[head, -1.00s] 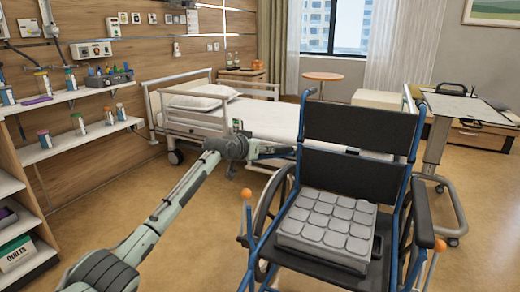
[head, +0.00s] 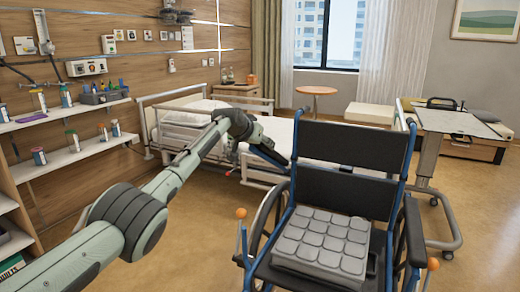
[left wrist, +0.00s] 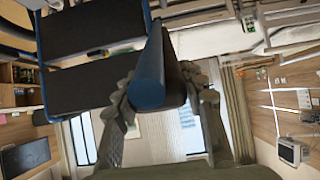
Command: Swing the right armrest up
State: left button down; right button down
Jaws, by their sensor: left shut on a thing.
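The wheelchair (head: 345,190) faces me, with dark back panels, a blue frame and a grey cushion (head: 322,240). Its right armrest is on the picture's left. My left gripper (head: 264,149) is beside the backrest on that side, at about the height between the back panels. In the left wrist view, its fingers (left wrist: 160,92) are shut around the armrest, a blue tube (left wrist: 149,84) with a dark pad. In the head view the gripper largely hides the armrest, so I cannot tell its exact angle. The other armrest (head: 413,232) lies level. My right gripper is not in view.
The bed (head: 215,119) stands behind the wheelchair to the left. An overbed table (head: 455,122) stands close on the right. Wall shelves (head: 75,155) with bottles are at the left. Two orange-knobbed levers (head: 240,213) (head: 433,264) stand at the chair's front sides. Floor between shelves and chair is clear.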

pick_arm(q)
jog(key=shift+w+d+r, duration=0.15)
jog(key=shift+w+r, duration=0.05)
jog(key=shift+r, duration=0.25)
jog(key=c, duration=0.9)
grip_release()
jog(key=shift+f, duration=0.1)
jog(key=v, duration=1.2)
